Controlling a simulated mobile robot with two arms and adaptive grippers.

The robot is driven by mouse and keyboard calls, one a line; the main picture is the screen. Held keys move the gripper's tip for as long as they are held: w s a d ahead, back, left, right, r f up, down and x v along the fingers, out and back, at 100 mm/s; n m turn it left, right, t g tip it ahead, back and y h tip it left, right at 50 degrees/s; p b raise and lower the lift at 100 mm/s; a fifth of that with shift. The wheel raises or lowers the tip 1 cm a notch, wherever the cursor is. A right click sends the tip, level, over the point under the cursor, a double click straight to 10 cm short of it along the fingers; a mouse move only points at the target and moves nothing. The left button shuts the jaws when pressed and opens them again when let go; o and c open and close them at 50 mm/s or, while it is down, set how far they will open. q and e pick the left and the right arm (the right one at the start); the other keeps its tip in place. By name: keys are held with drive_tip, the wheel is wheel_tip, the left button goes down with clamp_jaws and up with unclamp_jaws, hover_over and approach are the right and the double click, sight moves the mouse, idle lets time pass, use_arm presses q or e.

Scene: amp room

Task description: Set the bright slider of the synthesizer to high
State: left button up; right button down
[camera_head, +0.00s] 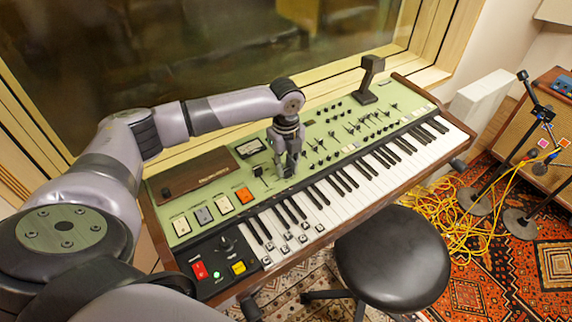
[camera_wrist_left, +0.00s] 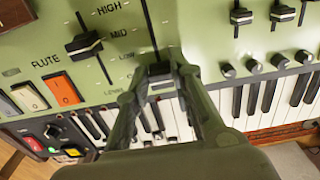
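The green synthesizer (camera_head: 320,130) stands below the window, its keys along the near edge. My left gripper (camera_head: 287,172) is down at its panel, just behind the keys. In the left wrist view, my left gripper's fingertips (camera_wrist_left: 163,72) close in on both sides of a dark slider cap (camera_wrist_left: 161,83) with a pale stripe. This cap is at the lower end of its slot, near the keys. Its name label is hidden or unreadable. Another slider (camera_wrist_left: 84,45) to its left is at about MID, beside the labels HIGH, MID and LOW. My right gripper is not in view.
Coloured tabs (camera_head: 212,208) and a black switch panel (camera_head: 218,265) lie left of the gripper. More sliders and knobs (camera_head: 355,128) are to the right. A dark upright stand (camera_head: 369,80) is on the synthesizer's back edge. A black stool (camera_head: 392,258) is in front.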

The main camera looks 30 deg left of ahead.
sight(271, 157)
use_arm(q)
clamp_jaws()
idle(0.3)
drive_tip(key=w+a, duration=0.1)
drive_tip(key=a, duration=0.1)
drive_tip(key=w+a+p, duration=0.1)
drive_tip(key=a, duration=0.1)
drive_tip(key=w+a, duration=0.1)
drive_tip(key=a, duration=0.2)
drive_tip(key=shift+a+r, duration=0.1)
drive_tip(key=shift+a, duration=0.05)
drive_tip(key=o, duration=0.5)
unclamp_jaws()
drive_tip(key=shift+a, duration=0.1)
wheel_tip(271, 157, up, 12)
drive_tip(key=shift+f, duration=0.1)
